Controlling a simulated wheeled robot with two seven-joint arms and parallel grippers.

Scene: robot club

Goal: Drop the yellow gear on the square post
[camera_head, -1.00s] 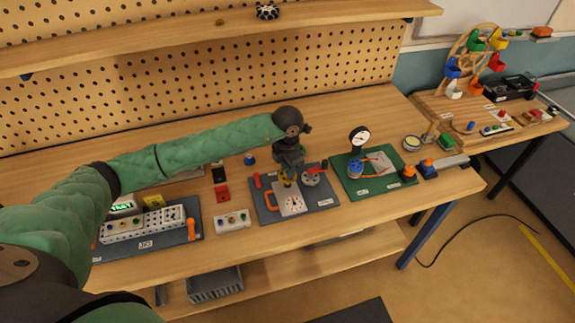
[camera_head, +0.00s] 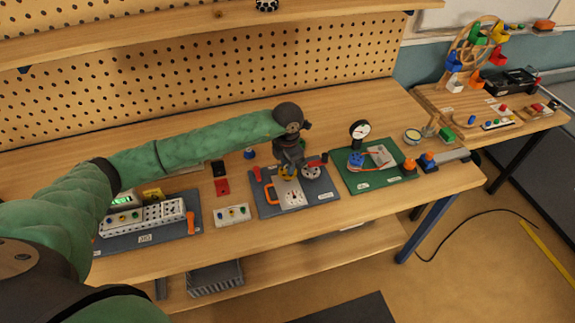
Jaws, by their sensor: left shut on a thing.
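My left gripper (camera_head: 288,168) reaches in from the left and points down over the dark grey board (camera_head: 268,208) in the middle of the bench. It is shut on the yellow gear (camera_head: 286,175), which shows only in part below the fingers. A light plate (camera_head: 293,196) lies on the board just in front of the gear, and a grey gear (camera_head: 310,173) is to its right. The square post cannot be made out; the gripper and gear cover that area. Whether the gear touches the board is too small to tell. My right gripper is not in view.
An orange handle (camera_head: 270,194) and a red part (camera_head: 257,173) are at the board's left. A white block (camera_head: 232,214) with knobs sits to the left. Bare bench lies behind.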

